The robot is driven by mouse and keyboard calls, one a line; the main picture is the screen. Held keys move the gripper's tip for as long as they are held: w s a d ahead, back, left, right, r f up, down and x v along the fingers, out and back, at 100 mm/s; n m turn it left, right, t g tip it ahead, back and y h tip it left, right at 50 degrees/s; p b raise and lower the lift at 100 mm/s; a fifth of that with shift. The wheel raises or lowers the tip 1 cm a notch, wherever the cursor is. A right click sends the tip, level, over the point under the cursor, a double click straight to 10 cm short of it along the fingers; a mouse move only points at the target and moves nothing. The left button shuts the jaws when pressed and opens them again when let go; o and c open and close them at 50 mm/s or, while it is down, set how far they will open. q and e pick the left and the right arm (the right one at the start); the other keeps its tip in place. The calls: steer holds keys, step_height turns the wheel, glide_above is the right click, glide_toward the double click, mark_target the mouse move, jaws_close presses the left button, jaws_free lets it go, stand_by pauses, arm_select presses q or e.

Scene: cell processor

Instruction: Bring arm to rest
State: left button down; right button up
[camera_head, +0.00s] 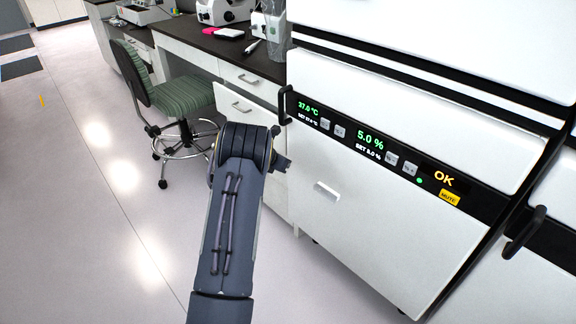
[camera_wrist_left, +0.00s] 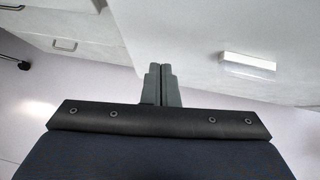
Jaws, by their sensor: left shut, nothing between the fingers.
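My left arm (camera_head: 232,215) reaches up from the bottom of the head view in front of the white incubator (camera_head: 400,130). Only a small part of my left gripper (camera_head: 284,163) shows past the wrist, close to the incubator's left edge. In the left wrist view the gripper (camera_wrist_left: 159,70) is shut, its two grey fingers side by side with nothing between them. I cannot tell the exact gap to the white front behind it. My right arm and gripper are not in view.
The incubator has a black display band (camera_head: 350,136) and a black handle (camera_head: 286,105). A green swivel chair (camera_head: 185,92) stands at a dark-topped bench (camera_head: 185,42) with microscopes. An open drawer (camera_head: 248,104) sticks out near my wrist.

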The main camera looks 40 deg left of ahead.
arm_select(q)
steer(key=a+v, duration=0.1)
steer(key=v, duration=0.6)
steer(key=shift+f, duration=0.15)
